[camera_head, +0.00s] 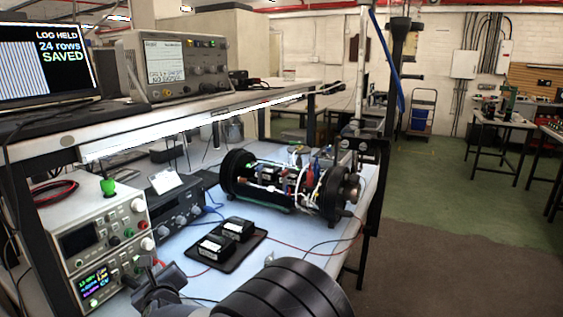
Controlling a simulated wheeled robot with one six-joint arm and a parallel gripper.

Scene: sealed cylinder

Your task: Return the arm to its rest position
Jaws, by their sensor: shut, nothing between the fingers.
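My gripper (157,268) is low in the head view, left of the middle, in front of the bench's near edge. Its small dark fingers are shut and hold nothing. A thick dark ribbed part of my arm fills the bottom middle, and the rest of the arm is cut off by the frame. The open-framed cylinder (290,182) with black end rings lies on its side on the bench, beyond my gripper and apart from it. Wires and small parts show inside it.
A black tray (228,249) with two small modules lies on the bench (330,235). Loose cables cross the bench. A shelf overhead holds a laptop (50,58) reading "LOG HELD 24 rows SAVED".

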